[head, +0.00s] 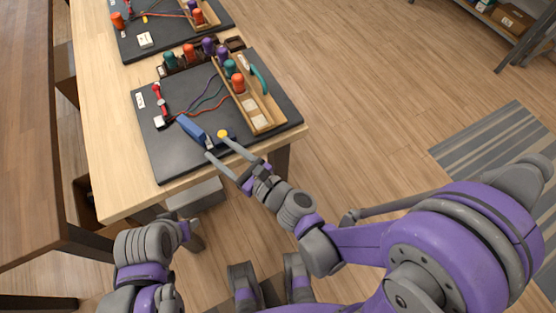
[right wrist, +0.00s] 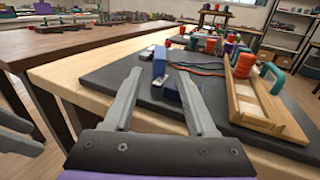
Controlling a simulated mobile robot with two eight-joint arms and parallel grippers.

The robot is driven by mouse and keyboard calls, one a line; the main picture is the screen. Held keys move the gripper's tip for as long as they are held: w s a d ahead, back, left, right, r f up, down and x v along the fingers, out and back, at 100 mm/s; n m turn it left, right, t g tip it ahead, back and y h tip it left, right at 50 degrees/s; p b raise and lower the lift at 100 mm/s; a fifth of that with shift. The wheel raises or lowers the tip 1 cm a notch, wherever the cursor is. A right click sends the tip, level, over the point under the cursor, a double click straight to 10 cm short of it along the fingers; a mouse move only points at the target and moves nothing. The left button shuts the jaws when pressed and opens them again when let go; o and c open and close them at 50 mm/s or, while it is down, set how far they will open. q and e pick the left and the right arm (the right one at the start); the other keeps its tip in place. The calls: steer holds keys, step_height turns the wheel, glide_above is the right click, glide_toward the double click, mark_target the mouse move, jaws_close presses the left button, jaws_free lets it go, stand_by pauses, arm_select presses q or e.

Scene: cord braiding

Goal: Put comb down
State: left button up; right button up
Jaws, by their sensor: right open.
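My right gripper (head: 215,147) is open at the front edge of the dark mat (head: 170,165). Its two fingers are spread, with nothing held between them in the right wrist view (right wrist: 160,76). A blue block (head: 190,127) lies just past the fingertips; it also shows in the right wrist view (right wrist: 160,62). A small navy piece (right wrist: 172,90) sits close to the right finger. I cannot tell for sure which piece is the comb.
The wooden tray (head: 264,122) on the mat's right holds several coloured spools. Red, purple and blue cords run from the spools towards a red-and-white piece (head: 160,105) at the left. A second mat with similar things lies further back. The mat's front left is bare.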

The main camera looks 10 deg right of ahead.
arm_select(q)
steer(key=shift+o, duration=1)
arm_select(e)
steer(key=s+d+f+n+g+h, duration=0.3)
steer(key=s+d+n+g+h, duration=0.1)
steer(key=d+n, duration=0.7)
steer(key=s+d+f+n+g+h, duration=0.4)
steer(key=s+d+n+h, duration=0.3)
steer(key=d+n, duration=0.5)
steer(key=s+n+g, duration=0.1)
steer(key=s+n, duration=0.1)
steer(key=n, duration=0.3)
steer(key=shift+s, duration=0.3)
